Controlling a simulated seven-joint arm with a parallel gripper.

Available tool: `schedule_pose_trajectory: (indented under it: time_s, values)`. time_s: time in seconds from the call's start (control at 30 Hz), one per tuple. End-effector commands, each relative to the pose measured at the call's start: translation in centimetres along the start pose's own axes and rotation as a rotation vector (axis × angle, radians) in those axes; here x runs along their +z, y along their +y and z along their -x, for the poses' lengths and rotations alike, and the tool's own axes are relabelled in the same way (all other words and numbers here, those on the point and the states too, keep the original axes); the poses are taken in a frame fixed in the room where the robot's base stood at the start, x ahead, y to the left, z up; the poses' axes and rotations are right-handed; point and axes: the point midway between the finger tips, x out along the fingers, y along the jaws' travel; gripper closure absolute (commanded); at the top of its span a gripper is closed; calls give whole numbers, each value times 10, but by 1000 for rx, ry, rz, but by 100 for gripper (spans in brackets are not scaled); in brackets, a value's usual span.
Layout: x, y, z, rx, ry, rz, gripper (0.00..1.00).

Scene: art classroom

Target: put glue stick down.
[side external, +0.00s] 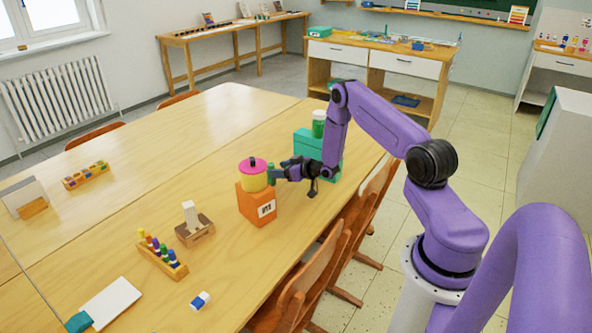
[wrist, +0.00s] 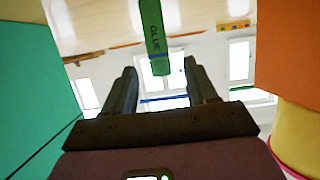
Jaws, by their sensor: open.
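The green glue stick, marked GLUE, shows in the wrist view (wrist: 153,40), upright in line with the gap between my fingers. In that view, which looks upside down, its far end runs out of the top edge. My gripper (wrist: 157,88) is open, with a finger on each side of the gap and clear space between each finger and the stick. In the side view my gripper (side external: 277,173) is beside the yellow pot, with a small green part of the stick (side external: 271,175) at its fingertips. What the stick rests on is hidden.
An orange box (side external: 258,207) bears a yellow pot (side external: 254,181) with a pink lid, close by my gripper. A teal box (side external: 309,143) with a green jar (side external: 319,123) stands on the other side. A wooden block holder (side external: 194,230) and peg rack (side external: 163,259) are nearer the camera.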

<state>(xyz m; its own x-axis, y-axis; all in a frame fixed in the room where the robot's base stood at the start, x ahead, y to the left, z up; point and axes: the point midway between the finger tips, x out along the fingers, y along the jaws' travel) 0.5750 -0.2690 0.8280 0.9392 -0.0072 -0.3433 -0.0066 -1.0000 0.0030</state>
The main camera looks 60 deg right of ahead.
Motion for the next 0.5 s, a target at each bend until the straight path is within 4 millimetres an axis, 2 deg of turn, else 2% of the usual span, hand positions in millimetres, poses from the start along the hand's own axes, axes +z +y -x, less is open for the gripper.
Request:
schedule_pose_trajectory:
  time_s: [0.2,0.5]
  values:
    - [0,1,36,2,-1,-2,43]
    - [0,1,66,0,0,0,43]
